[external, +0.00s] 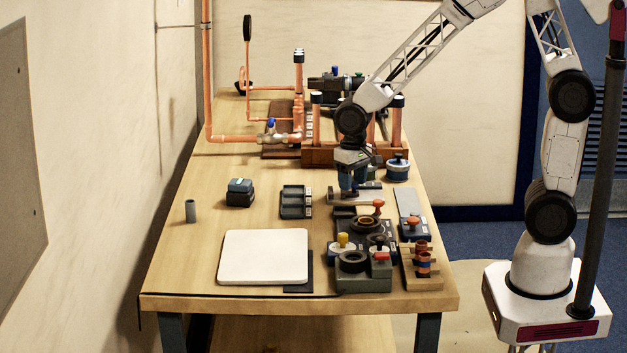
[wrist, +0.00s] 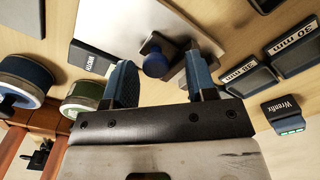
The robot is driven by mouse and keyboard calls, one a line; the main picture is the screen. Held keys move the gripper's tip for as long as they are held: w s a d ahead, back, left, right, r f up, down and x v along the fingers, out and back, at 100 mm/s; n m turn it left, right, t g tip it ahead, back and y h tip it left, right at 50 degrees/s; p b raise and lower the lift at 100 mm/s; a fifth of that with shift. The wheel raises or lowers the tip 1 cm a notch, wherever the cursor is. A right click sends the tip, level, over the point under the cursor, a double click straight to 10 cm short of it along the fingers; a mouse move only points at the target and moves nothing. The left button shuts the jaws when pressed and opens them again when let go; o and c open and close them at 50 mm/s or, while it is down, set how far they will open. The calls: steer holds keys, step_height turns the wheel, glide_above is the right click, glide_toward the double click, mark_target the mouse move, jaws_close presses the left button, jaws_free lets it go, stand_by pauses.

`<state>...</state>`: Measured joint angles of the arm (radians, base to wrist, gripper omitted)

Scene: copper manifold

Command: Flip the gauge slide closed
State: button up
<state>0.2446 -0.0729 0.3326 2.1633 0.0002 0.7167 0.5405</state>
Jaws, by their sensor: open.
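The gauge slide appears to be the pale metal plate with a dark blue knob (wrist: 155,64), seen at the top centre of the wrist view. A dark block marked WIDTH (wrist: 92,60) lies beside the plate. In the external view a flat grey plate (external: 337,198) lies on the bench under my gripper. My gripper (external: 349,191) points down over it. In the wrist view its two blue fingers stand open, one on each side of the knob (wrist: 158,60). I cannot tell whether either finger touches the knob. My gripper hides part of the plate in the external view.
A blue-banded round tin (external: 398,170) and copper pipes on a wooden block (external: 318,155) stand close behind. Dark fixtures (external: 362,233) stand in front. The bench's left middle is mostly clear.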

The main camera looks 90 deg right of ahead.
mark_target(353, 182)
steer(key=shift+r, duration=0.15)
steer(key=shift+r, duration=3.8)
steer(key=shift+s+a, duration=0.1)
steer(key=shift+s+a+r, duration=0.1)
steer(key=shift+s+r, duration=0.05)
steer(key=shift+r, duration=0.05)
steer(key=s+a+r+n+t, duration=0.1)
steer(key=s+a+r+n, duration=0.2)
steer(key=s, duration=0.5)
steer(key=s+a+r+n, duration=0.3)
steer(key=s+a, duration=0.2)
steer(key=s, duration=0.3)
steer(key=s+a+r+n+t, duration=0.1)
steer(key=s+a+r+n, duration=0.1)
steer(key=s, duration=0.6)
steer(key=a+r, duration=0.1)
steer(key=a, duration=0.1)
steer(key=shift+a+r+n+t, duration=0.3)
steer(key=shift+a+n, duration=0.05)
steer(key=shift+n, duration=0.05)
steer(key=shift+c, duration=0.4)
